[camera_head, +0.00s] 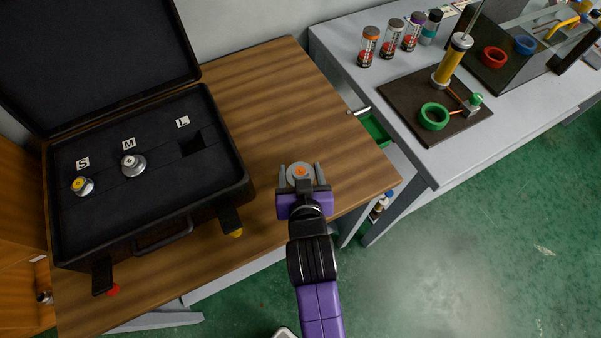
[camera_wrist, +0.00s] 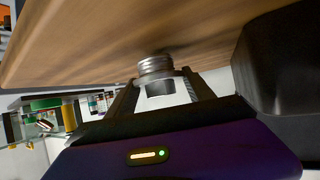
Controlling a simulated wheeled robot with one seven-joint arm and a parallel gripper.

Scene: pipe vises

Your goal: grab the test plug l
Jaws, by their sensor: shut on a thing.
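The test plug L (camera_head: 300,172), grey with an orange centre, sits between the fingers of my gripper (camera_head: 301,178) near the front right part of the wooden table. My gripper is shut on it. In the wrist view the plug's ribbed metal body (camera_wrist: 156,66) shows between the two fingers, close to the wooden tabletop; I cannot tell whether it touches the wood. The slot by the L label (camera_head: 191,144) in the open black case is empty.
The black case (camera_head: 150,222) stands left of my gripper, holding plug S (camera_head: 82,186) and plug M (camera_head: 133,165). The wooden table (camera_head: 262,92) is clear behind the plug. A grey bench (camera_head: 345,45) at right carries cans, a dark mat with a green ring, and a glass tank.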

